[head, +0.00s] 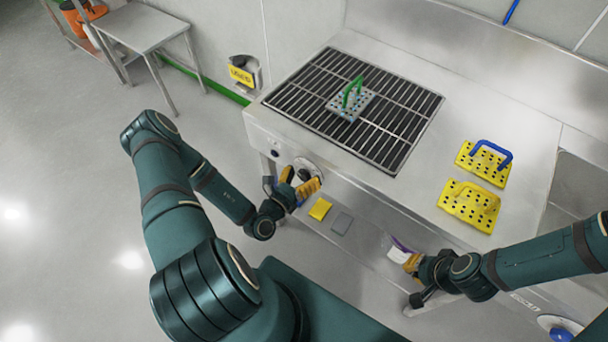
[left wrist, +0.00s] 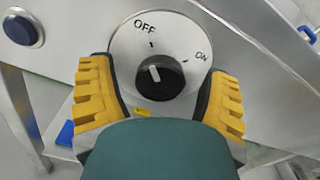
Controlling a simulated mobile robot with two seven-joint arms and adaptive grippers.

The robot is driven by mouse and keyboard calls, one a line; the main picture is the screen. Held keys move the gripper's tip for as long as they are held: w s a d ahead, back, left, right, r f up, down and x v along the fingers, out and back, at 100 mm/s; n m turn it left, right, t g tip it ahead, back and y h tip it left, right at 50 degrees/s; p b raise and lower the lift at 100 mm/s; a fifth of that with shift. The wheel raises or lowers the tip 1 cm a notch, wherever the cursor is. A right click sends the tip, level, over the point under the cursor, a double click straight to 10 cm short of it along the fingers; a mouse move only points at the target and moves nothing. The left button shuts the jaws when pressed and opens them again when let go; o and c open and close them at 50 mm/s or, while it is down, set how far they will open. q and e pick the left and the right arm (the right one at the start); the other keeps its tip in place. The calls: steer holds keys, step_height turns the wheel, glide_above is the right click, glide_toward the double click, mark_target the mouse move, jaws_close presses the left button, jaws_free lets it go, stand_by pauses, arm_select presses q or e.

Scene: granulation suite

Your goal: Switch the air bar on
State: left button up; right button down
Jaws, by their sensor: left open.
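The air bar's switch is a black rotary knob (left wrist: 160,77) on a round silver plate (left wrist: 125,45) marked OFF at the top and ON to the right. The white mark on the knob points up toward OFF. In the left wrist view my left gripper (left wrist: 160,98) is open, its yellow fingers on either side of the knob and apart from it. In the head view my left gripper (head: 303,184) is at the dial plate on the bench's front face. My right gripper (head: 408,264) is at the lower right by a white and purple item (head: 400,250); its grip is unclear.
The steel bench (head: 410,195) has a black slatted grille (head: 300,100) carrying a perforated plate with a green handle (head: 353,92). Yellow perforated plates (head: 468,206) lie at right. A dark blue button (left wrist: 22,28) is left of the dial. Yellow and grey pads (head: 320,209) lie below.

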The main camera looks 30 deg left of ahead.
arm_select(q)
steer(key=shift+w, duration=0.2)
steer(key=c, duration=1.2)
steer(key=shift+r, duration=0.1)
